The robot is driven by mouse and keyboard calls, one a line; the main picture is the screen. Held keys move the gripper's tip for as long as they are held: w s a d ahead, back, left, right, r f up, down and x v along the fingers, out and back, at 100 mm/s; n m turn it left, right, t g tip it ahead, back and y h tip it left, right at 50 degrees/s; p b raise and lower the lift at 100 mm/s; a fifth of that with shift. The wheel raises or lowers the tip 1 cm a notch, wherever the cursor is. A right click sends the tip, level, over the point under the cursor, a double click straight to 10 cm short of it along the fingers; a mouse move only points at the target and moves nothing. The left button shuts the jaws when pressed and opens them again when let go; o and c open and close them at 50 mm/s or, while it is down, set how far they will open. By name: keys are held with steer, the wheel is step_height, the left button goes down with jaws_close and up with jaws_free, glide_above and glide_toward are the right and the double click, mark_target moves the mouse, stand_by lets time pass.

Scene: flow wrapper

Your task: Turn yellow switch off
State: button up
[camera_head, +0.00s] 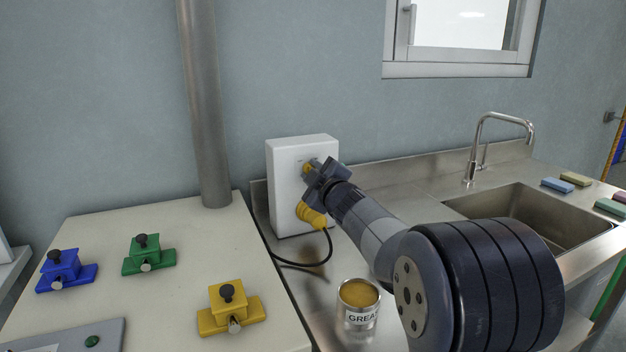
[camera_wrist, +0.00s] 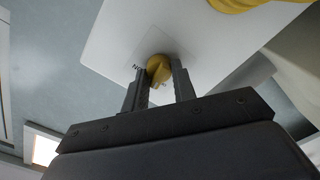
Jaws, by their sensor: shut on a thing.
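The yellow switch (camera_head: 307,168) is a small rotary knob on the front of a white box (camera_head: 288,205) against the back wall. In the wrist view the yellow knob (camera_wrist: 159,68) sits between my two fingers, with part of a printed label beside it. My gripper (camera_head: 314,172) is shut on the knob, and it also shows in the wrist view (camera_wrist: 158,85). The fingers and wrist hide part of the knob in the head view, and I cannot read its setting.
A yellow plug (camera_head: 311,214) with a black cable (camera_head: 305,264) sits low on the box. A grease can (camera_head: 358,305) stands under my arm. A sink (camera_head: 535,215) with a tap (camera_head: 480,150) is at right. Blue, green and yellow blocks (camera_head: 231,308) sit on the left table.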

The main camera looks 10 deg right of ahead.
steer(key=n+b, duration=0.2)
steer(key=n, duration=0.2)
steer(key=shift+f, duration=0.2)
steer(key=shift+n+b, duration=0.5)
steer(key=shift+n, duration=1.1)
steer(key=o, duration=1)
steer(key=shift+r, duration=0.1)
steer(key=shift+s, duration=0.1)
steer(key=s, duration=0.3)
steer(key=s+d, duration=0.1)
steer(key=s, duration=0.3)
steer(key=s+d, duration=0.1)
steer(key=s, duration=0.2)
steer(key=shift+s, duration=0.25)
